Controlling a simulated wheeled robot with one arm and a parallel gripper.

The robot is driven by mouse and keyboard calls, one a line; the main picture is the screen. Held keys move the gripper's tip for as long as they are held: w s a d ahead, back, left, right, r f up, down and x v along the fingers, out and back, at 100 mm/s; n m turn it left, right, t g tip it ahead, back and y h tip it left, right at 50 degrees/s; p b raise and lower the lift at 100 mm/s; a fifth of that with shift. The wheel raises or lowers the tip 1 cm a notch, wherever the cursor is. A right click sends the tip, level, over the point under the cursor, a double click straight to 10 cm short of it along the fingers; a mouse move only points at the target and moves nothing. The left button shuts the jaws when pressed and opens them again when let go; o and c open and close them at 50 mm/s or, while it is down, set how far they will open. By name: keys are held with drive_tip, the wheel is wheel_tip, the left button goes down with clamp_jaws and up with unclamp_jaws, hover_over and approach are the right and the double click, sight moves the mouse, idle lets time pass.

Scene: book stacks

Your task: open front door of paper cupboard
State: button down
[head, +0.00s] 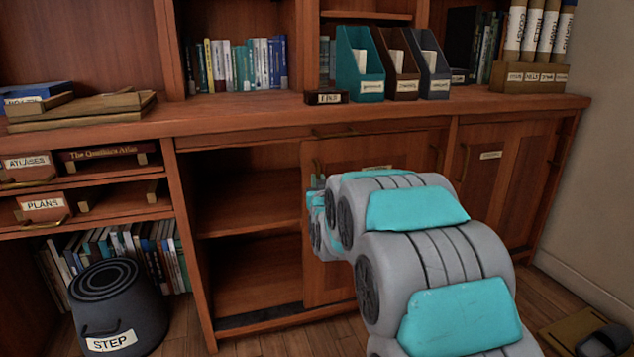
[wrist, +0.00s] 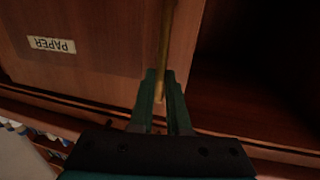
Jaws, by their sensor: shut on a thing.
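The paper cupboard (head: 232,146) is the wooden middle section under the counter. Its front door (head: 345,152) stands at the right half of the opening, and the left half is open, showing empty shelves. In the wrist view the door (wrist: 100,75) carries an upside-down "PAPER" label (wrist: 52,44). My gripper (wrist: 161,88) is shut on the lower part of this handle. In the head view my arm hides the fingers and much of the door's lower part.
A dark "STEP" stool (head: 118,310) stands on the floor at left. The counter (head: 240,113) above holds magazine files (head: 360,65) and a small labelled block (head: 326,97). Another cupboard door (head: 490,180) is at right. A low wooden item (head: 575,328) lies on the floor at lower right.

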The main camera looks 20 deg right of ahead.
drive_tip(key=c, duration=0.9)
unclamp_jaws()
drive_tip(key=shift+r, duration=0.1)
drive_tip(key=shift+s, duration=0.1)
drive_tip(key=s, duration=0.2)
drive_tip(key=s+a, duration=0.1)
drive_tip(key=s, duration=0.4)
drive_tip(key=shift+s+a+p, duration=0.25)
drive_tip(key=shift+a+p, duration=0.05)
drive_tip(key=shift+p, duration=0.1)
